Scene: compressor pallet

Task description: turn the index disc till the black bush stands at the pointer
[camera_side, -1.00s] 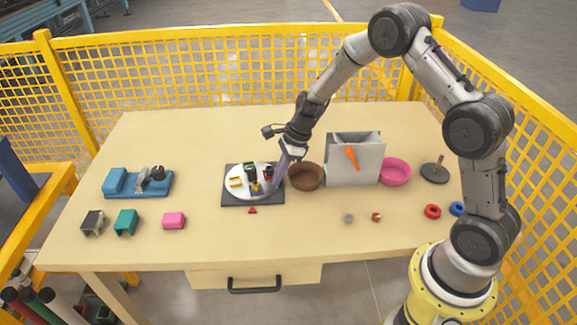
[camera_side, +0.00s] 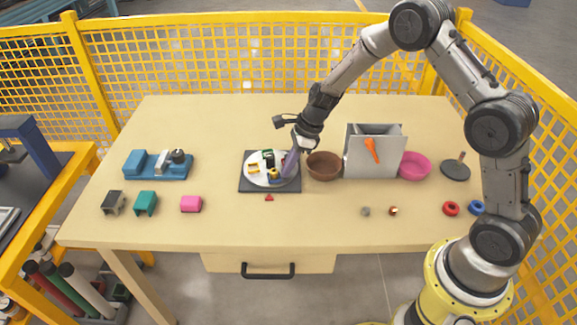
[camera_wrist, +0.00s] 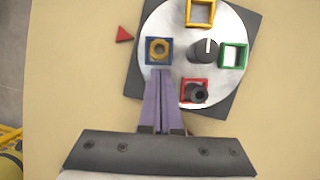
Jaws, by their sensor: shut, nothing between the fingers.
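The white index disc (camera_side: 258,178) lies on a dark square plate (camera_wrist: 133,87). It carries blue (camera_wrist: 149,61), red (camera_wrist: 183,83), green (camera_wrist: 245,55) and yellow (camera_wrist: 190,12) square frames around a black knob (camera_wrist: 204,51) with a white mark. The black bush (camera_wrist: 196,93) is at the red frame, on the disc's right in the side view. The red triangular pointer (camera_wrist: 124,35) lies beside the plate; the blue frame, with a brass-coloured nut (camera_wrist: 159,49), is nearest it. My gripper (camera_wrist: 160,72) is shut and empty, its purple fingertips beside the blue frame. Contact is unclear.
A brown bowl (camera_side: 323,166), a grey box (camera_side: 371,160) and a pink bowl (camera_side: 415,165) stand right of the disc. A blue fixture (camera_side: 135,162) and small coloured blocks (camera_side: 191,204) lie left.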

